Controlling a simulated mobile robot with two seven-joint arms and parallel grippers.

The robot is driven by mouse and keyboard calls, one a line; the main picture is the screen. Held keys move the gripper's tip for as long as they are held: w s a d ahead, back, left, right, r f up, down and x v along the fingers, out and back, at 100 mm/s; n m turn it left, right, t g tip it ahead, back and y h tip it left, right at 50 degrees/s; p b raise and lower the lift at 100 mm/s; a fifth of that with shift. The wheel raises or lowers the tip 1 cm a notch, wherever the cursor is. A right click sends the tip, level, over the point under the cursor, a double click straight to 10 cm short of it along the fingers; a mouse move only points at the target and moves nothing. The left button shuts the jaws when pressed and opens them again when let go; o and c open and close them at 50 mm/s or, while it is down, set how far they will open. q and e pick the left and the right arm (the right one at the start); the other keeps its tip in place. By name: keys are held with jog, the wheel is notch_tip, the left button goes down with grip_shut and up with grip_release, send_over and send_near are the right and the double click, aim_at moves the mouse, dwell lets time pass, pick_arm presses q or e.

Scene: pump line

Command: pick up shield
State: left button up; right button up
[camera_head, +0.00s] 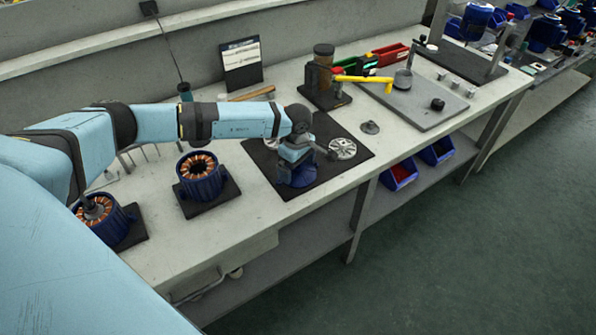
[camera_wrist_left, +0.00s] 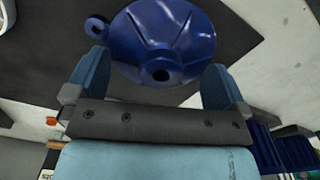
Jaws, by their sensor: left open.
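A dark blue, bell-shaped part (camera_wrist_left: 165,35), which looks like the shield, has raised ribs, a dark centre hole and a small ring at its side. In the head view the blue shield (camera_head: 299,177) sits on a black mat (camera_head: 334,130), partly hidden under my gripper. My left gripper (camera_head: 295,155) is right above it, pointing down. In the left wrist view my left gripper (camera_wrist_left: 156,82) is open, its two blue fingers apart on either side of the shield's near part. I cannot tell whether they touch it. My right gripper is not in view.
A silver disc (camera_head: 342,148) lies on the mat to the right. Two blue stators with copper windings (camera_head: 201,178) (camera_head: 97,213) stand on black pads at the left. A small grey part (camera_head: 370,127) and a yellow tool (camera_head: 364,79) lie farther right. The bench edge is in front.

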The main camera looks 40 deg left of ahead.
pick_arm(q)
jog(key=shift+s+r, duration=0.1)
jog(key=c, duration=1.4)
jog(key=shift+c, duration=0.5)
jog(key=shift+s, duration=0.1)
jog(key=shift+r, duration=0.2)
jog(key=shift+c, duration=0.7)
jog(key=r, duration=1.9)
jog(key=shift+w+r, duration=0.2)
jog(key=shift+r, duration=0.05)
